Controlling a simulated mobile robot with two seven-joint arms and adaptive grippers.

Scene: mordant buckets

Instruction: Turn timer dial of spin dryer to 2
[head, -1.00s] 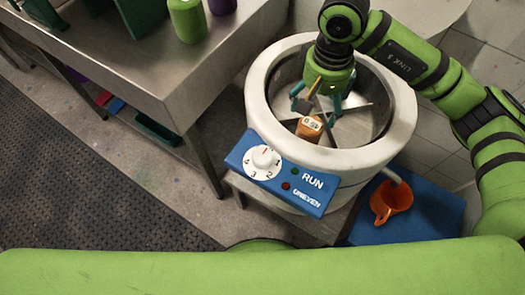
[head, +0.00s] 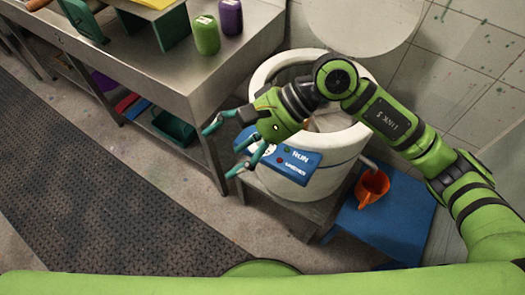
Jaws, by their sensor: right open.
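The spin dryer (head: 345,150) is a white drum with a thick round rim, standing on a grey stand. Its blue control panel (head: 300,172) faces the front left, with the words RUN and UNEVEN beside a green and a red lamp. The timer dial at the panel's left end is mostly hidden behind my right gripper, so its setting cannot be read. My right gripper (head: 222,150) is open and empty, above and in front of the panel's left end, fingers pointing left. I cannot tell whether it touches the dial. My left gripper is out of view.
A steel table (head: 160,75) at left holds a green bottle (head: 206,36) and a purple bottle (head: 230,17). The floor in front is clear.

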